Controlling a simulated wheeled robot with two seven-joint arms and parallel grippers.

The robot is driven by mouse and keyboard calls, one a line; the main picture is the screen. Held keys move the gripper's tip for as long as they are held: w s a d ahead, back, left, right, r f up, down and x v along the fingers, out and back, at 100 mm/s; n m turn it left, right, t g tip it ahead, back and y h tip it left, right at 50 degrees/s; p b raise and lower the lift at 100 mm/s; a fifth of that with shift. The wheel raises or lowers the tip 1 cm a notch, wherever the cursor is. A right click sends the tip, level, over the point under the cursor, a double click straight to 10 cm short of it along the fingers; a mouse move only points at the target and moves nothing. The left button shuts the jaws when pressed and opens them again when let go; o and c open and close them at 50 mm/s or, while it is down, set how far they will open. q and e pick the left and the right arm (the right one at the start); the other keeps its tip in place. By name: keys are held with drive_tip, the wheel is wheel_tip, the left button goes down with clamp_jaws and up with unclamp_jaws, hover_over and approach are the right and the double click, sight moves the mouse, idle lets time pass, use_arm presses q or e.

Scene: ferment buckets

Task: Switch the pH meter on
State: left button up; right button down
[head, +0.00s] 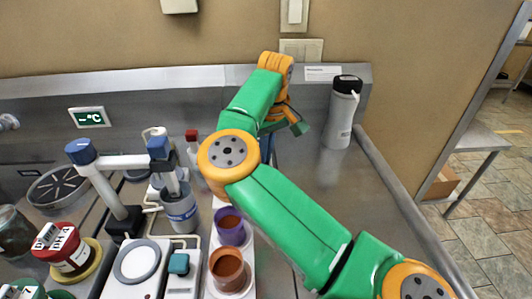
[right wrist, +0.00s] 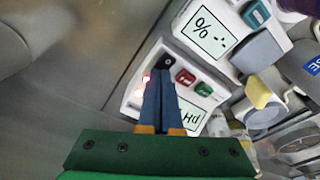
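The pH meter (right wrist: 192,117) is a white box in the right wrist view. It has a display reading "pH", a red button (right wrist: 185,76), a green button (right wrist: 204,89) and a dark round part (right wrist: 164,62) near one end. My right gripper (right wrist: 159,74) has its blue fingers together, with nothing seen between them. The fingertips overlap the meter's face close to the dark part; I cannot tell whether they touch it. In the head view my right gripper (head: 267,148) is mostly hidden behind my arm, and I cannot make out the meter there. My left gripper is not in view.
Another white box with a "%" display (right wrist: 210,36) stands beside the meter. In the head view, a stand with blue knobs (head: 122,162), a grey beaker (head: 180,212), purple (head: 230,228) and brown (head: 228,268) cups crowd the left.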

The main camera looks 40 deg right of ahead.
drive_tip(key=shift+a, duration=0.1)
wheel_tip(320, 180, up, 7)
drive_tip(key=p, duration=0.6)
drive_tip(key=shift+p, duration=0.4)
drive_tip(key=shift+f, duration=0.1)
